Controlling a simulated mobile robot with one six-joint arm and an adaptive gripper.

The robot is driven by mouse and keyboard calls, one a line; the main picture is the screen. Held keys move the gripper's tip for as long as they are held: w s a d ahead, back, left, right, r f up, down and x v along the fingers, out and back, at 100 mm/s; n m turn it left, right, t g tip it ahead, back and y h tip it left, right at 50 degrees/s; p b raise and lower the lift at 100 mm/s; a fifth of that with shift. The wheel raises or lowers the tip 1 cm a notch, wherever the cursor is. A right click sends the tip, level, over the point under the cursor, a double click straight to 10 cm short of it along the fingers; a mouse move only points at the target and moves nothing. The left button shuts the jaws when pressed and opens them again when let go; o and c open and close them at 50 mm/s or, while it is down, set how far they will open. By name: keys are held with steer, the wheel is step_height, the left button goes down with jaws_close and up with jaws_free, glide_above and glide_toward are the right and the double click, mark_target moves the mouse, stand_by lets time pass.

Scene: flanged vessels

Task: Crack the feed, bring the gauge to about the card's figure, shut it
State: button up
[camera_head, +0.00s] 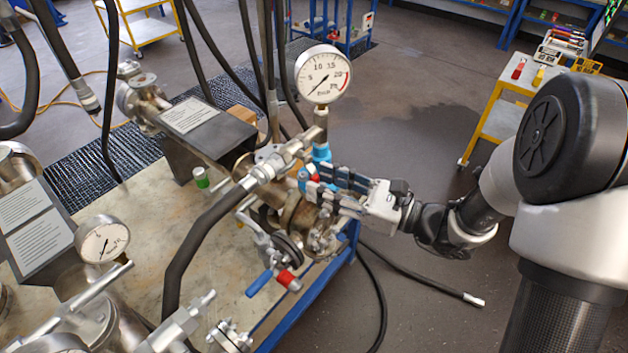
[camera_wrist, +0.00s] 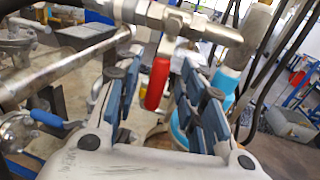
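The round white gauge (camera_head: 323,74) stands upright above the pipework at the near end of a vessel; its needle points to the lower left, near the low end of the scale. My gripper (camera_head: 314,180) reaches in from the right, just below the gauge. In the wrist view my gripper (camera_wrist: 160,75) is open, with a red lever handle (camera_wrist: 157,83) between its blue-padded fingers and gaps visible on both sides. The lever hangs below a metal fitting (camera_wrist: 185,20). A card (camera_head: 190,115) with print too small to read lies on the dark plate of the vessel.
A second gauge (camera_head: 102,240) and another printed card (camera_head: 38,235) are at the left. A blue-handled valve (camera_head: 259,283) and a red one (camera_head: 289,280) sit below my gripper. A black hose (camera_head: 195,245) crosses the pale bench top (camera_head: 150,190). A yellow cart (camera_head: 500,118) stands behind my arm.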

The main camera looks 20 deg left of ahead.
steer(key=shift+w+a, duration=0.15)
steer(key=shift+a, duration=0.6)
steer(key=shift+w+a, duration=0.1)
steer(key=shift+a, duration=0.6)
steer(key=shift+c, duration=0.2)
jaws_close()
